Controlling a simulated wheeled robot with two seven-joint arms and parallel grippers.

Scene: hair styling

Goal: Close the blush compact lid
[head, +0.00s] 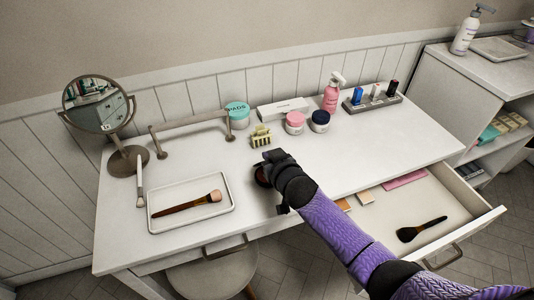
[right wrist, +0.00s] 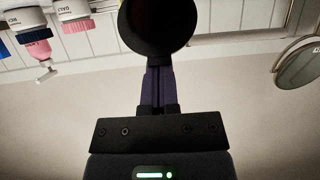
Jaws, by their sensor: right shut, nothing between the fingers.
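The blush compact (head: 261,176) is a small dark round case on the white table, mostly hidden behind my right gripper (head: 271,161) in the head view. In the right wrist view a large dark disc (right wrist: 158,28), seemingly the compact's lid, stands at the top of the picture, just beyond the fingers. My right gripper (right wrist: 160,88) is shut with nothing between its fingers, close against or beside the compact. I cannot tell whether they touch, nor the lid's exact angle. My left gripper is out of view.
A white tray (head: 157,229) with a brush (head: 190,203) lies left of the compact. A round mirror (head: 99,106), jars (head: 294,122) and a pink bottle (head: 333,93) stand behind. An open drawer (head: 467,232) juts out at the front right. The table right of my arm is clear.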

